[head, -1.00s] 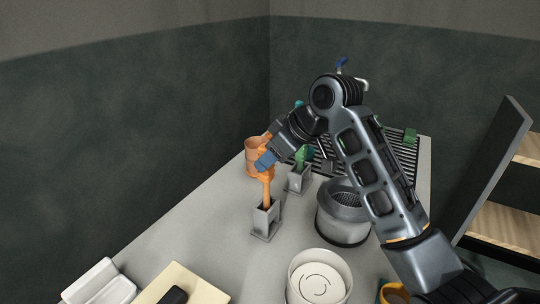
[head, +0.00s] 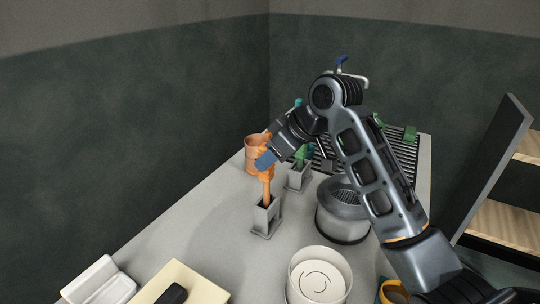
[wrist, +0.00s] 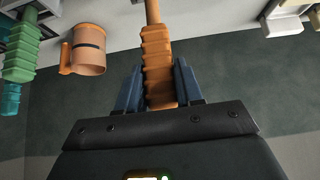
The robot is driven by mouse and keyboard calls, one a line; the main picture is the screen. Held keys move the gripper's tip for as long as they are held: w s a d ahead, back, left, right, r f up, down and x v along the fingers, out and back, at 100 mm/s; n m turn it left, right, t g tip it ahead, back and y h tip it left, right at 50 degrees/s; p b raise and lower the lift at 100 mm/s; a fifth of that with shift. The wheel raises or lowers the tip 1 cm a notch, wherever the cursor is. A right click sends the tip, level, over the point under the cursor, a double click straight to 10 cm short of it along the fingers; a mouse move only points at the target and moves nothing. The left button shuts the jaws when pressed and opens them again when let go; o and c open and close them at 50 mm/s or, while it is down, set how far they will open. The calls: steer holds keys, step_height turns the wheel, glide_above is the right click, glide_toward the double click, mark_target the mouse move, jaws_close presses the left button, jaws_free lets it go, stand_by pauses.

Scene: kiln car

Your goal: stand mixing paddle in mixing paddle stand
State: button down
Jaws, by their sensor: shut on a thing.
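The orange mixing paddle (head: 266,190) stands about upright, its lower end inside the grey mixing paddle stand (head: 265,217) on the counter in the head view. Whether it touches the stand's bottom is hidden by the stand walls. My gripper (head: 265,161) is shut on the paddle's ribbed handle near its top. In the wrist view the orange handle (wrist: 157,65) lies between the two blue fingers of my gripper (wrist: 158,85). A second grey stand (head: 298,178) behind holds a green-handled tool (head: 301,155).
An orange mug (head: 252,155) stands behind the paddle. A grey metal pot (head: 342,212) is to the right, a white round container (head: 319,277) in front. A cream board (head: 190,286) with a black object and a white tray (head: 98,284) lie at front left. Bare counter (head: 200,225) lies left of the stand.

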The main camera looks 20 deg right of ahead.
steer(key=shift+f, duration=0.25)
stand_by(0.4)
steer(key=c, duration=0.7)
jaws_free()
steer(key=shift+o, duration=0.2)
steer(key=p+v, duration=0.5)
steer(key=v, duration=0.3)
stand_by(1.2)
